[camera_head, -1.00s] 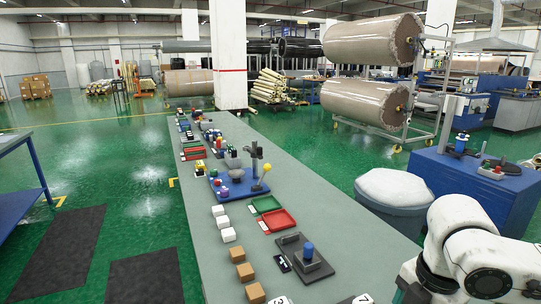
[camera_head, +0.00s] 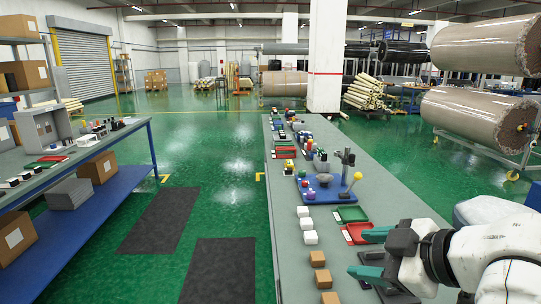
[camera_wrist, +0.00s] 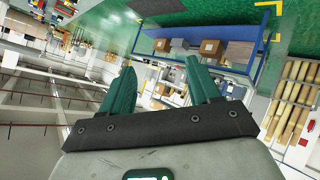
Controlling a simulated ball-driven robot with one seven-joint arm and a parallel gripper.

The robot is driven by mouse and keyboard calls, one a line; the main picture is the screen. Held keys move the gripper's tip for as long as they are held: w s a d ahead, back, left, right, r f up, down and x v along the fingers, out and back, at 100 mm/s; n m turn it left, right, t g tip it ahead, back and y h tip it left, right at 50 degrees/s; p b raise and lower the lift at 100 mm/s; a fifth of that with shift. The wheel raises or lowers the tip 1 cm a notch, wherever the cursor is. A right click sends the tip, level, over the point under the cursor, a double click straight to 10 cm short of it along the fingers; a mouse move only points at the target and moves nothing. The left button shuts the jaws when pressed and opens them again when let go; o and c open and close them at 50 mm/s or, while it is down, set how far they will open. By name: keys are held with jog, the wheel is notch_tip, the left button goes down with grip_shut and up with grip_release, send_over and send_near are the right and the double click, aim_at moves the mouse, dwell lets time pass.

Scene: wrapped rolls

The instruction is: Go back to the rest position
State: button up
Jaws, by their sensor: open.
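My gripper (camera_head: 372,255) shows at the lower right in the head view, over the near right part of the long grey table (camera_head: 285,240). Its two green fingers point left and stand apart, with nothing between them. In the wrist view the green fingers (camera_wrist: 160,88) also stand apart and empty, with shelving and floor far behind them. My white arm comes in from the right edge. The gripper hides part of a dark grey base on the table.
White blocks (camera_head: 308,224) and wooden blocks (camera_head: 318,258) stand in a row left of my gripper. A red tray (camera_head: 360,232) and a green tray (camera_head: 352,214) lie beyond it. A blue-framed workbench (camera_head: 120,190) stands at left. Green floor between is clear except for dark mats (camera_head: 161,219).

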jog(key=s+d+f+m+h, duration=0.1)
jog(key=s+f+m, duration=0.25)
jog(key=f, duration=0.35)
jog(key=s+d+f+m+g+h, duration=0.1)
jog(key=s+f+m, duration=0.25)
jog(key=f, duration=0.35)
jog(key=s+d+f+m+h, duration=0.1)
jog(key=s+f+m, duration=0.25)
jog(key=f, duration=0.35)
jog(key=s+d+f+m+g+h, duration=0.3)
jog(key=s+d+f, duration=0.3)
jog(key=s+f, duration=0.4)
jog(key=shift+s+g, duration=0.4)
jog(key=shift+s, duration=0.3)
jog(key=s+f+g, duration=0.1)
jog(key=s, duration=0.2)
jog(key=s+f+g, duration=0.1)
jog(key=s+f, duration=0.1)
jog(key=s, duration=0.1)
jog(key=s+d+f+g, duration=0.1)
jog(key=s+f, duration=0.1)
jog(key=s, duration=0.1)
jog(key=shift+s+d+m+g+h, duration=0.1)
jog(key=shift+m+g+h, duration=0.2)
jog(key=shift+m, duration=0.05)
jog(key=shift+c, duration=0.4)
